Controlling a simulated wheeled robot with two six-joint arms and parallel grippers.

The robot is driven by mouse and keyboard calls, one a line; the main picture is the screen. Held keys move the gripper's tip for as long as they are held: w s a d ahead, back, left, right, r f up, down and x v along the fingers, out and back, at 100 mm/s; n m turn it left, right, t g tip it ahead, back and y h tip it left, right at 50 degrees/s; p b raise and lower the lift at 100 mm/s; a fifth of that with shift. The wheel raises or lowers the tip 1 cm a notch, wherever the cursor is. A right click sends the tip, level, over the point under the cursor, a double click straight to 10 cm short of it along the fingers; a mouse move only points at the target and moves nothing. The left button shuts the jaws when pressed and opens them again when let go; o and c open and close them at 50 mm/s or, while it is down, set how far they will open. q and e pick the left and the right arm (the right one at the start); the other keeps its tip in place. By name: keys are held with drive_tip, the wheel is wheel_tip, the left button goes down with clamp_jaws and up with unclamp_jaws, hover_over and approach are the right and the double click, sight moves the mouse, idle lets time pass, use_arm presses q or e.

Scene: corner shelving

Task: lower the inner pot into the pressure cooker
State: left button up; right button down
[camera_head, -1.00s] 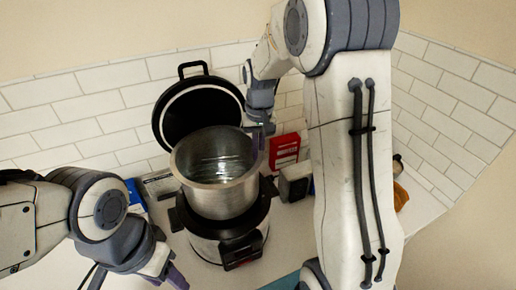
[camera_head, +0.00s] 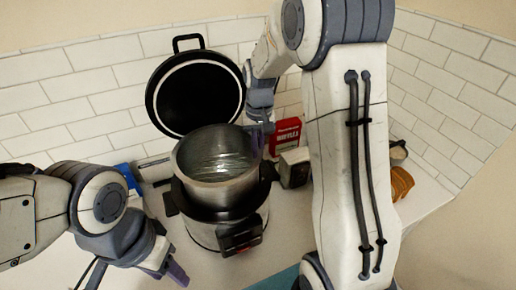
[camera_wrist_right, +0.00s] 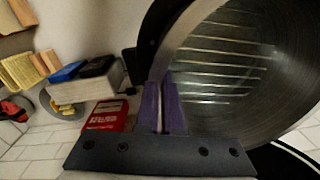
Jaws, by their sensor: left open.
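The steel inner pot (camera_head: 213,172) is upright above the pressure cooker (camera_head: 213,233), its lower end at the cooker's dark mouth. I cannot tell how far it is inside. The cooker's black round lid (camera_head: 195,95) stands open behind it. My right gripper (camera_head: 258,132) is at the pot's right rim. In the right wrist view its purple fingers (camera_wrist_right: 163,108) are close together on the wall of the pot (camera_wrist_right: 235,70). My left gripper (camera_head: 178,275) is open and empty, in front and left of the cooker, apart from it.
A red box (camera_head: 284,136) and a dark and pale box (camera_head: 294,168) stand just right of the cooker. A blue box (camera_head: 128,176) is partly hidden behind my left arm. Brown slices (camera_head: 401,182) lie at the right. White tiled walls close the back.

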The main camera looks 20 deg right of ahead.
drive_tip(key=shift+f+b, duration=2.2)
drive_tip(key=shift+f, duration=1.3)
drive_tip(key=c, duration=1)
unclamp_jaws()
drive_tip(key=shift+d, duration=0.1)
drive_tip(key=shift+f, duration=0.1)
drive_tip(key=shift+s+f, duration=0.1)
